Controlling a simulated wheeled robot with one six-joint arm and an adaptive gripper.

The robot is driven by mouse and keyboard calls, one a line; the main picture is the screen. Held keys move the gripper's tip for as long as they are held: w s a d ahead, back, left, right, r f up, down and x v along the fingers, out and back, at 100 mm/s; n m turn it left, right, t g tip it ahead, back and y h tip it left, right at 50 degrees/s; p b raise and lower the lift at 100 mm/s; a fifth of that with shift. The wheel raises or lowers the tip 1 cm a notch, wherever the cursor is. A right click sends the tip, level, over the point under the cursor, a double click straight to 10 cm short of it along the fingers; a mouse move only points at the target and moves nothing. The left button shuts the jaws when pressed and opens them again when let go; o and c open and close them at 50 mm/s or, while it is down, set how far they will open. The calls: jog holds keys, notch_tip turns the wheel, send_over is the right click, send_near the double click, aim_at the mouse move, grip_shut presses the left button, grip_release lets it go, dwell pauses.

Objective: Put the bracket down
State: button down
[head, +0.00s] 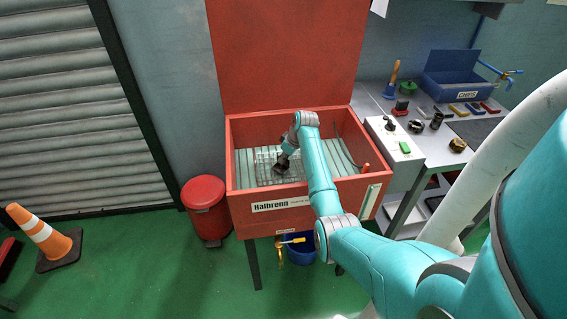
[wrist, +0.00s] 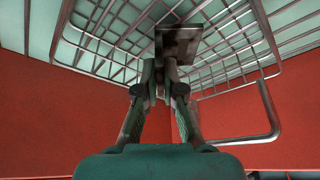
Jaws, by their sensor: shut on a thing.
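My gripper (wrist: 160,88) is shut on the bracket (wrist: 181,45), a dark, worn metal piece with a flat plate, seen in the wrist view. The bracket is over a wire basket (wrist: 268,36) with a bent handle. I cannot tell whether it touches the wires. In the head view my gripper (head: 281,166) reaches down inside the red parts washer (head: 283,207), above the wire basket (head: 262,158). The bracket is hard to make out there.
The washer's red lid (head: 285,55) stands open behind. A bench to the right holds a blue chips bin (head: 453,93) and small tools. A red trash can (head: 205,208) stands left of the washer. A traffic cone (head: 44,236) is far left on the green floor.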

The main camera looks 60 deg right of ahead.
notch_tip(320, 180, down, 2)
jog(key=shift+f, duration=0.1)
jog(key=c, duration=1.3)
grip_release()
jog(key=v, duration=1.2)
jog(key=shift+w, duration=0.1)
